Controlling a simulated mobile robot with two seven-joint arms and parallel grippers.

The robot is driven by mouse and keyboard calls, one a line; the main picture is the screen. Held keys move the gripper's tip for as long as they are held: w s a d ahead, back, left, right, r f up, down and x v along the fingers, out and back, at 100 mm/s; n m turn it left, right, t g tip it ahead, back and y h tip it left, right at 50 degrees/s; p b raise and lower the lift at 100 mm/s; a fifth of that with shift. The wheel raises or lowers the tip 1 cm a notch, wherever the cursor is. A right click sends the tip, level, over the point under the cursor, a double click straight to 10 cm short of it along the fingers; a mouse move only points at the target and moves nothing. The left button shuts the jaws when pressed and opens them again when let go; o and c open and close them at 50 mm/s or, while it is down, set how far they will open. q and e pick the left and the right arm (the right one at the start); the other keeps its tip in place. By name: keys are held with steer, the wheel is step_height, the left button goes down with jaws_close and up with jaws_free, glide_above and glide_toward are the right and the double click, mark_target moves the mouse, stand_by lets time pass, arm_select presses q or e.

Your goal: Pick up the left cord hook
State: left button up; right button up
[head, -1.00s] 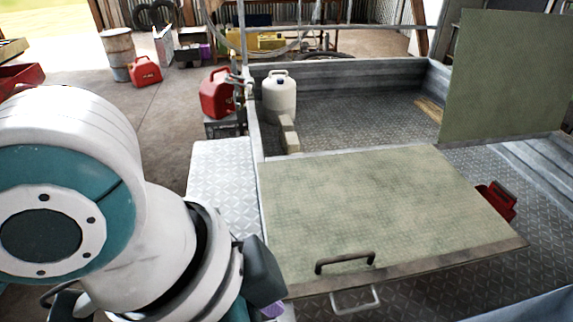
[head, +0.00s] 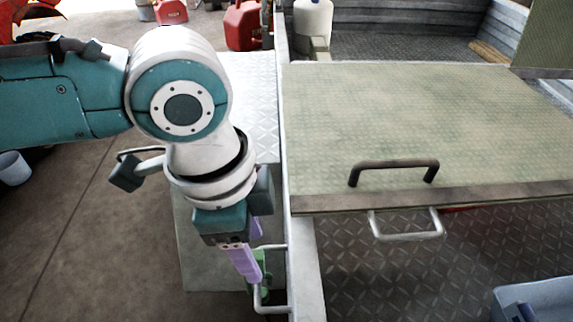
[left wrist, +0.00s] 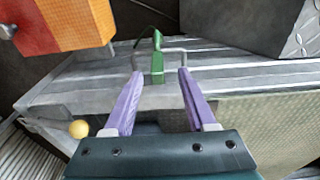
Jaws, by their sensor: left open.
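A small green cord hook (head: 264,268) is at a grey U-shaped metal bar (head: 272,309) on the left side rail of the trailer. In the left wrist view the green hook (left wrist: 157,66) stands at the bar, with a thin green cord running from it up and left. My left gripper (head: 250,272) has purple fingers and points down at the hook. In the left wrist view the gripper (left wrist: 160,75) is open, with the hook in line with the gap between its fingertips. I cannot tell whether the fingers touch it. My right gripper is not in view.
A green board (head: 430,120) with a dark handle (head: 393,165) lies right of the rail. Another metal loop (head: 408,236) sits below its front edge. A blue bin (head: 540,300) is at the lower right. A white jug (head: 312,20) and red can (head: 242,25) stand behind.

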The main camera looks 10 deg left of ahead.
arm_select(q)
steer(key=f, duration=0.1)
steer(key=f+b, duration=0.1)
steer(key=f, duration=0.1)
steer(key=f+b, duration=0.1)
steer(key=f, duration=0.1)
steer(key=shift+s+d+f, duration=0.1)
steer(key=shift+d+f, duration=0.15)
steer(key=shift+d, duration=0.05)
steer(key=shift+r, duration=0.1)
jaws_close()
